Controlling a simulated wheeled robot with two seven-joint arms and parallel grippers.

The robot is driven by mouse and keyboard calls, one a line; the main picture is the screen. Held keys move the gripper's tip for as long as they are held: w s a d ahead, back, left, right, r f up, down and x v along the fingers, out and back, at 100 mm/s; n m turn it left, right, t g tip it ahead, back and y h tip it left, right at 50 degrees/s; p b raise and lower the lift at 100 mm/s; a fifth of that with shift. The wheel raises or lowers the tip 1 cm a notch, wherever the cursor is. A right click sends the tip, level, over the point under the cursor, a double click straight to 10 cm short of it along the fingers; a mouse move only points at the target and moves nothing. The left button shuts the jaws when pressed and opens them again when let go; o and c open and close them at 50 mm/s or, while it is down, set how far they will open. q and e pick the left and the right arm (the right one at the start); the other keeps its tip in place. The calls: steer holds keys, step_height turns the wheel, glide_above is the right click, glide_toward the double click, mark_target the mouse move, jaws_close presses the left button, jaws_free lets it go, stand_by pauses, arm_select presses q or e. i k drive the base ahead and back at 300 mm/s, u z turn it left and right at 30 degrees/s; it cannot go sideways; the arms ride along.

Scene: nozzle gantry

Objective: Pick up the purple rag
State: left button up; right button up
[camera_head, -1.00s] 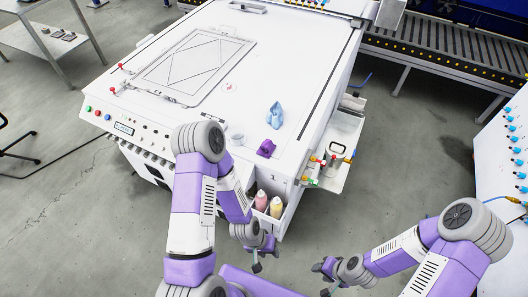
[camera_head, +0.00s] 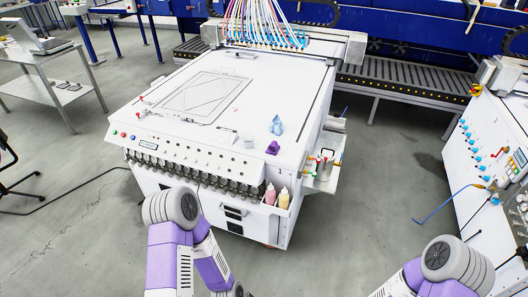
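The purple rag (camera_head: 272,147) lies crumpled on the white machine top (camera_head: 170,130), close to its right front corner. A light blue crumpled rag (camera_head: 276,125) lies just behind it. My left arm comes in at the bottom, left of centre, in front of the machine; its gripper is below the picture edge. My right arm shows at the bottom right, and its gripper is also out of view. Neither arm touches the purple rag.
A small white cup (camera_head: 248,141) stands left of the purple rag. Two bottles, pink (camera_head: 270,193) and cream (camera_head: 283,197), stand in a holder at the machine's front right corner. A side shelf (camera_head: 322,178) juts out on the right. Grey floor (camera_head: 375,190) is clear between the machines.

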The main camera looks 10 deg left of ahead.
mark_target(273, 148)
steer(key=u, duration=0.65)
steer(key=i, duration=0.6)
steer(key=u, duration=0.55)
